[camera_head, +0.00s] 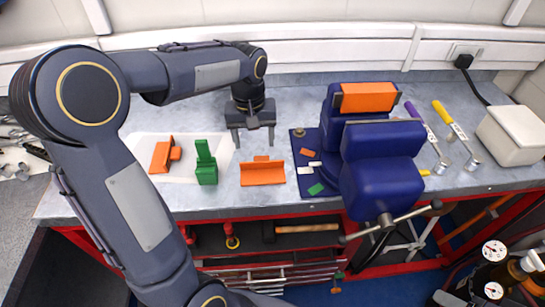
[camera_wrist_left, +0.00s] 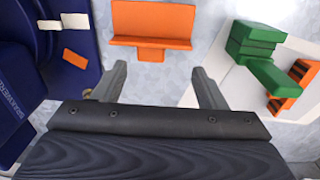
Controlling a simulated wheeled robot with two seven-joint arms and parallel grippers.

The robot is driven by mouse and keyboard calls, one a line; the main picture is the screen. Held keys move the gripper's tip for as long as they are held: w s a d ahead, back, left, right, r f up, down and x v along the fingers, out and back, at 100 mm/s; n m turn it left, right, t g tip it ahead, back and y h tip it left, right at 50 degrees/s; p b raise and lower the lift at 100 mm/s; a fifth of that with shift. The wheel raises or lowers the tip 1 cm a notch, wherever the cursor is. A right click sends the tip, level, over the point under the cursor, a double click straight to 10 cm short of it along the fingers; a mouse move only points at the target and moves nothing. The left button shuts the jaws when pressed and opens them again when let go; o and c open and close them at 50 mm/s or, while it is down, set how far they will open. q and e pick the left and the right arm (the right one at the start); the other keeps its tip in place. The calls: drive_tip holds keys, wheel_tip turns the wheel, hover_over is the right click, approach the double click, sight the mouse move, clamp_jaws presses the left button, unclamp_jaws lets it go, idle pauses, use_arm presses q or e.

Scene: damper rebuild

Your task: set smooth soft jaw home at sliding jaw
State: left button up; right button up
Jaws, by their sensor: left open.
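A smooth orange soft jaw (camera_head: 263,173), an angled piece with a small tab, lies on the grey bench. It also shows in the left wrist view (camera_wrist_left: 150,22), beyond my fingertips. My left gripper (camera_head: 253,138) is open and empty above the bench, behind this jaw and apart from it; its two fingers also show in the left wrist view (camera_wrist_left: 159,82). The blue vise stands to the right, with its sliding jaw (camera_head: 382,155) at the front. Another orange piece (camera_head: 368,97) sits on the rear jaw. My right gripper is out of view.
A white mat (camera_head: 140,143) carries a green part (camera_head: 206,165) and a slotted orange part (camera_head: 161,156). Small white, orange and green pieces lie on the vise's blue base (camera_head: 310,188). Purple-handled and yellow-handled tools (camera_head: 450,122) and a pale box (camera_head: 515,132) are right of the vise.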

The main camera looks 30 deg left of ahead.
sight(262, 158)
use_arm(q)
drive_tip(key=shift+w+f, duration=0.3)
drive_tip(key=shift+w, duration=0.5)
drive_tip(key=shift+w+a+f, duration=0.1)
drive_tip(key=shift+w+f, duration=0.1)
drive_tip(key=shift+f, duration=0.05)
drive_tip(key=f, duration=0.5)
drive_tip(key=d+f, duration=0.1)
drive_tip(key=f, duration=0.1)
drive_tip(key=shift+f+p, duration=0.2)
drive_tip(key=shift+p, duration=0.15)
drive_tip(key=c, duration=1.1)
drive_tip(key=shift+o, duration=0.2)
drive_tip(key=shift+r, duration=0.1)
